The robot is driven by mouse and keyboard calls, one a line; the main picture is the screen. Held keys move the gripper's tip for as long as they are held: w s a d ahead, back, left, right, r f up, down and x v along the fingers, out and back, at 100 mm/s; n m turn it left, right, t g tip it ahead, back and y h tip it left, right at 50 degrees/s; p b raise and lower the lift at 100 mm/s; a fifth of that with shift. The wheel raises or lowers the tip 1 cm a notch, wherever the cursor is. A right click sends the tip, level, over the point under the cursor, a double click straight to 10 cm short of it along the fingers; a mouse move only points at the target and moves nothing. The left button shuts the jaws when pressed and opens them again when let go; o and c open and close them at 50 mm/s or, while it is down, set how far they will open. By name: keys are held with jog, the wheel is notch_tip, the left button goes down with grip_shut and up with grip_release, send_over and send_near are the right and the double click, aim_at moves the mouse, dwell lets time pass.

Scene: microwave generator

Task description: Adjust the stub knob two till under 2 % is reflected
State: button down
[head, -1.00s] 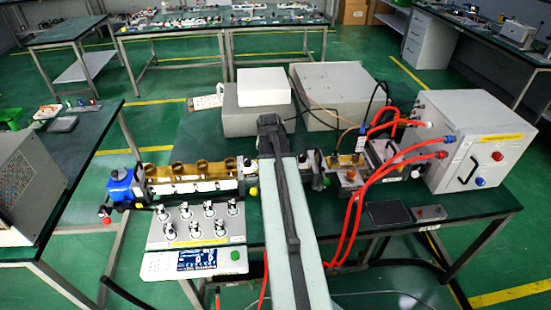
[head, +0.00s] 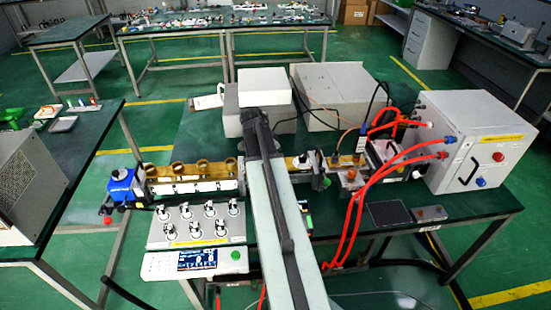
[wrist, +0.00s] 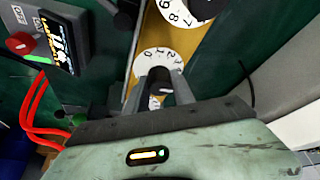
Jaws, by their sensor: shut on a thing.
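In the wrist view my gripper (wrist: 162,88) is shut on a dark knob (wrist: 158,78), one finger on each side. A white numbered dial (wrist: 158,60) surrounds this knob on a brass body (wrist: 150,35). The gripper hides part of the dial. A second numbered dial (wrist: 180,12) shows at the top edge. I cannot read which stub number the held knob is. In the head view my arm covers the gripper and the knobs. A dark meter screen (wrist: 57,42) with coloured marks is at upper left in the wrist view; its reading is too small to tell.
Red hoses (head: 372,190) loop to a white cabinet (head: 478,140) at right. Pale boxes (head: 328,95) stand behind.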

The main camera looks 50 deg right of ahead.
dwell(0.5)
jog(key=c, duration=1.1)
grip_release()
jog(key=shift+o, duration=0.2)
jog(key=shift+r, duration=0.1)
jog(key=p+v, duration=0.7)
jog(key=shift+r, duration=0.3)
